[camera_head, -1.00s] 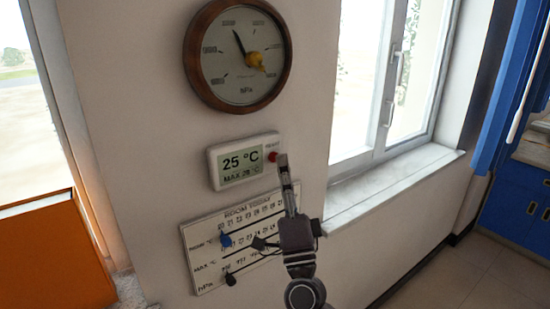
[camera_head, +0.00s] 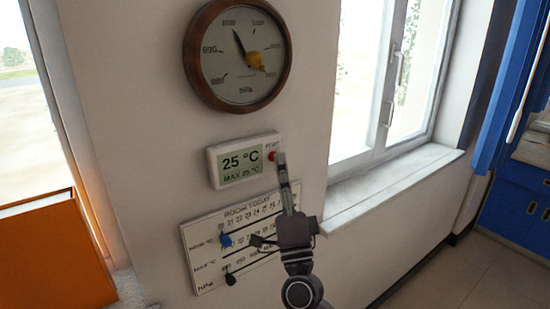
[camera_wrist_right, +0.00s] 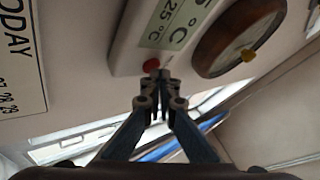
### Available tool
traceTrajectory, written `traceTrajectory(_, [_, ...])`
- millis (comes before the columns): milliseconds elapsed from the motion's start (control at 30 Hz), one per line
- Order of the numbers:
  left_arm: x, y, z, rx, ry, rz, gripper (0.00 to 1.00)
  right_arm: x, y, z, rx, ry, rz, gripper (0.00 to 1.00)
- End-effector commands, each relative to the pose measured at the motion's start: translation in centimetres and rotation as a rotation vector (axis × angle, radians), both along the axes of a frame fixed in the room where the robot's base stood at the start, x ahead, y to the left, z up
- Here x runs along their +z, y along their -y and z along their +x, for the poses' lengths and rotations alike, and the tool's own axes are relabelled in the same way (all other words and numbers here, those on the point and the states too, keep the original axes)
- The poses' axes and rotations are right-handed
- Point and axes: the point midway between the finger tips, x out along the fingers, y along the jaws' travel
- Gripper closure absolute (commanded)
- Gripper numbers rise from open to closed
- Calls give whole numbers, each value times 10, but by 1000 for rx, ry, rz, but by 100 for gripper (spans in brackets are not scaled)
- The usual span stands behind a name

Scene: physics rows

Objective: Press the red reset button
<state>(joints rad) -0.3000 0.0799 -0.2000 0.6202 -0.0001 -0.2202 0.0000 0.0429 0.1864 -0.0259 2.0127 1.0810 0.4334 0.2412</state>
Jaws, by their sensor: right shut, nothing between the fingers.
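A white wall-mounted thermometer (camera_head: 214,160) shows 25 °C, with a smaller line that reads MAX 25 °C. The red reset button (camera_head: 271,156) is at its right end, below small lettering. It also shows in the right wrist view (camera_wrist_right: 151,65). My right gripper (camera_head: 281,158) is shut and empty, its fingertips just at the right of the button and partly over it. In the right wrist view the closed fingertips (camera_wrist_right: 160,76) are right beside the button; I cannot tell whether they touch it. My left gripper is out of view.
A round wooden-rimmed dial (camera_head: 238,97) hangs above the thermometer. A Room Today board (camera_head: 205,273) with sliders is below, partly hidden by my right gripper. A window sill (camera_head: 390,185) juts out at the right. An orange panel (camera_head: 50,255) stands at the lower left.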

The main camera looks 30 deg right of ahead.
Motion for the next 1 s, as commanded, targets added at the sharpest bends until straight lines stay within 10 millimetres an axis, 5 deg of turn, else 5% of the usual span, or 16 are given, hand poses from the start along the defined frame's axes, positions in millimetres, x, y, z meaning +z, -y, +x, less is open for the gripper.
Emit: traceTrajectory(1000, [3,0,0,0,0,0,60,0,1,-15,0,1,0,100])
